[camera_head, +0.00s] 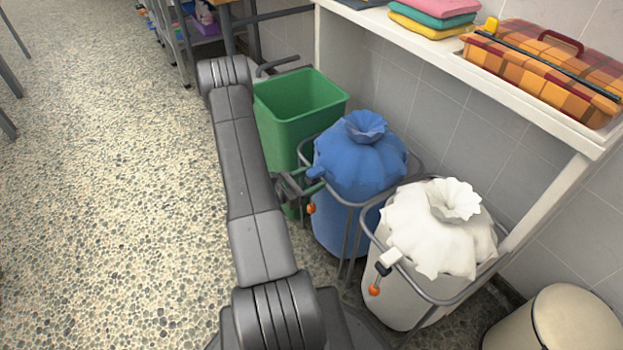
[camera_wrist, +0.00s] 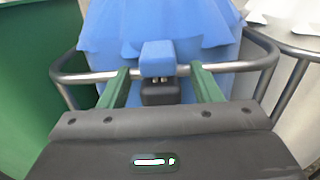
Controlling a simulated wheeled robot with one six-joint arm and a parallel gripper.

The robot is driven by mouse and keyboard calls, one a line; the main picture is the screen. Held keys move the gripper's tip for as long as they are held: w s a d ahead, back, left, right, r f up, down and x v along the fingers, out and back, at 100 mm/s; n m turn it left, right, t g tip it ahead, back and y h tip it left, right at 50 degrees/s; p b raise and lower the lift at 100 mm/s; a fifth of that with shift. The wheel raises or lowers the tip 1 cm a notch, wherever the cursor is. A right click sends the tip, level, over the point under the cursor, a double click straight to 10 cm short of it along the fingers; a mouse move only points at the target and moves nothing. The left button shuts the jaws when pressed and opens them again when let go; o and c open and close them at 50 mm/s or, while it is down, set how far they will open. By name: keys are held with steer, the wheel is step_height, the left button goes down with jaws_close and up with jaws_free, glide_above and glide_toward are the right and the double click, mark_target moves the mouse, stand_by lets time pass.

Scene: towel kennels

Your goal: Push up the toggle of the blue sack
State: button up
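The blue sack (camera_head: 360,160) hangs in a grey metal ring frame, its top gathered into a tuft; it also fills the top of the wrist view (camera_wrist: 160,22). On its front is a blue tab (camera_wrist: 157,58) with a dark toggle (camera_wrist: 160,94) just under it. An orange ball (camera_head: 311,208) hangs below. My gripper (camera_head: 304,184) is at the sack's front; in the wrist view my gripper (camera_wrist: 160,72) has its two green fingers spread on either side of the toggle, with gaps on both sides. In the head view my gripper hides the toggle.
A green bin (camera_head: 296,106) stands left of the sack. A white sack (camera_head: 440,228) in a similar frame, with its own tab and orange ball (camera_head: 374,290), is on the right. A white shelf (camera_head: 520,95) runs above. Open floor (camera_head: 110,200) lies to the left.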

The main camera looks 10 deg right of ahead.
steer(key=shift+a, duration=0.1)
steer(key=p+v, duration=0.2)
steer(key=v, duration=1.1)
steer(key=shift+a, duration=0.25)
stand_by(0.3)
steer(key=shift+s, duration=0.1)
steer(key=shift+f, duration=0.35)
steer(key=c, duration=0.6)
steer(key=f, duration=0.1)
steer(key=f+b, duration=0.2)
steer(key=shift+d+f+h, duration=0.25)
steer(key=shift+d+h, duration=0.05)
jaws_close()
step_height(320, 180, down, 7)
steer(key=d+t+h+b, duration=0.1)
steer(key=h+b, duration=0.1)
steer(key=b, duration=0.2)
steer(key=w+d+r+b, duration=0.3)
steer(key=d+r, duration=0.3)
steer(key=d, duration=0.3)
steer(key=shift+w+d+r+b, duration=0.15)
steer(key=shift+w+r+b, duration=0.2)
steer(key=shift+w, duration=0.25)
